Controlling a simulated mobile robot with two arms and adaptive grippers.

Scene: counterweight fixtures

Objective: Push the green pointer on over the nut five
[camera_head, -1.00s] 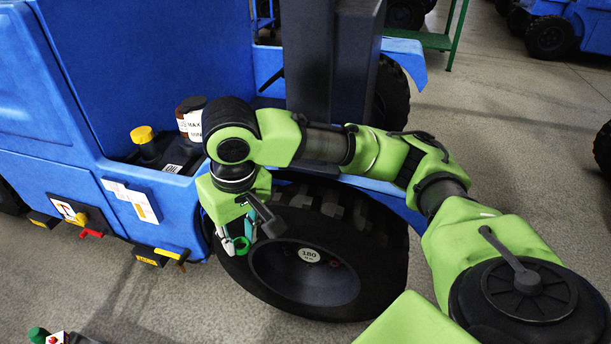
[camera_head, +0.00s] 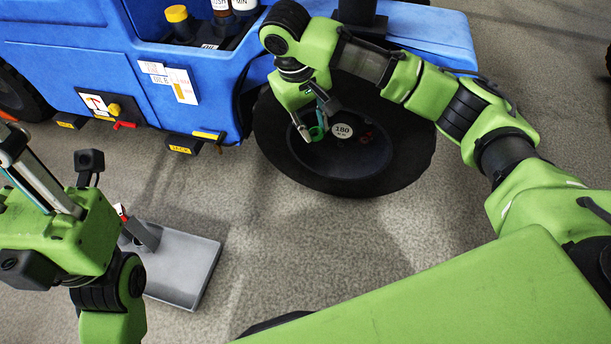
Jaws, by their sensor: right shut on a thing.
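My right gripper (camera_head: 312,132) is at the left part of the black wheel's hub (camera_head: 342,155), its fingers pointing down. It is shut on the green pointer (camera_head: 319,131), of which only a small green part shows between the fingers. The nuts are too small and dark to tell apart, and nut five cannot be picked out. I cannot tell whether the pointer touches a nut. My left gripper (camera_head: 22,165) is at the left edge, away from the wheel. Its fingers are partly cut off, so its opening is unclear.
A round white label reading 180 (camera_head: 342,130) sits on the hub. The blue vehicle (camera_head: 130,75) fills the back, with a yellow-capped bottle (camera_head: 178,22) in its recess. A grey tray (camera_head: 180,268) lies on the floor beside my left arm. The floor between tray and wheel is clear.

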